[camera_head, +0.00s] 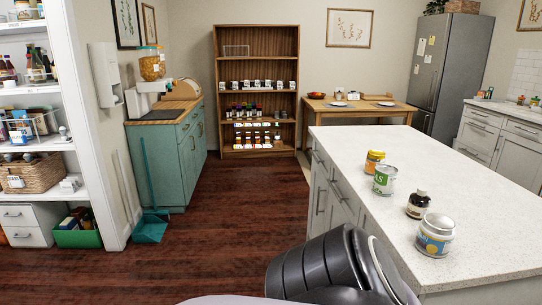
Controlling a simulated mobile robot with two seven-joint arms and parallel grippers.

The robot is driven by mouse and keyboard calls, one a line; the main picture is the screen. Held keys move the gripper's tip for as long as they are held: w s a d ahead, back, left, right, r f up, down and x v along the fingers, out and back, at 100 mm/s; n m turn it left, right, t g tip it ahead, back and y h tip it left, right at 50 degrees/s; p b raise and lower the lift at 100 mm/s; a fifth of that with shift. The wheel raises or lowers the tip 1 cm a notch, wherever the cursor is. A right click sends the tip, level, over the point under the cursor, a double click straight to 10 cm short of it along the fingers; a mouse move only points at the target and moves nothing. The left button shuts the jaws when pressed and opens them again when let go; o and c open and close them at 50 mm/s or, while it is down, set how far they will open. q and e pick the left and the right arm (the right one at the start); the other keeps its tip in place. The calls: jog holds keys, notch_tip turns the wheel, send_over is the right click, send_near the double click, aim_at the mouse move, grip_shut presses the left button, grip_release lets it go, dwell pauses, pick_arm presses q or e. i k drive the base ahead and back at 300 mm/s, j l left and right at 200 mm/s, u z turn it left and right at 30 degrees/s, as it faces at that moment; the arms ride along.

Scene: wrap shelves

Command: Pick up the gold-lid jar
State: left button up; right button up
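On the white island counter (440,170) stand a few items along its left side. The farthest is a small yellow-gold jar (375,161); it looks the most like a gold-lid jar, though its lid is too small to make out clearly. A black part of my arm shows at the bottom centre, beside the counter's near edge. Neither gripper is in view.
A wooden shelf (256,65) at the back holds rows of small jars. A teal cabinet (178,158) and a teal dustpan with a broom (151,228) stand left. A white pantry shelf (98,140) is at far left. The dark wood floor (225,210) between is clear.

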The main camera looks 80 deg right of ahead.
aim_at(374, 157)
jog(key=z, duration=3.95)
jog(key=j+z, duration=0.25)
jog(key=z, duration=0.2)
jog(key=i+j+z, duration=0.1)
jog(key=j+z, duration=0.2)
jog(key=z, duration=0.15)
jog(key=j+z, duration=0.25)
jog(key=k+j+z, duration=0.25)
jog(key=j, duration=0.2)
jog(key=j+z, duration=0.1)
jog(key=j, duration=0.3)
jog(key=k+j+z, duration=0.1)
jog(key=j, duration=0.25)
jog(key=k+j+z, duration=0.1)
jog(key=j, duration=0.25)
jog(key=k+j+z, duration=0.1)
jog(key=j, duration=0.3)
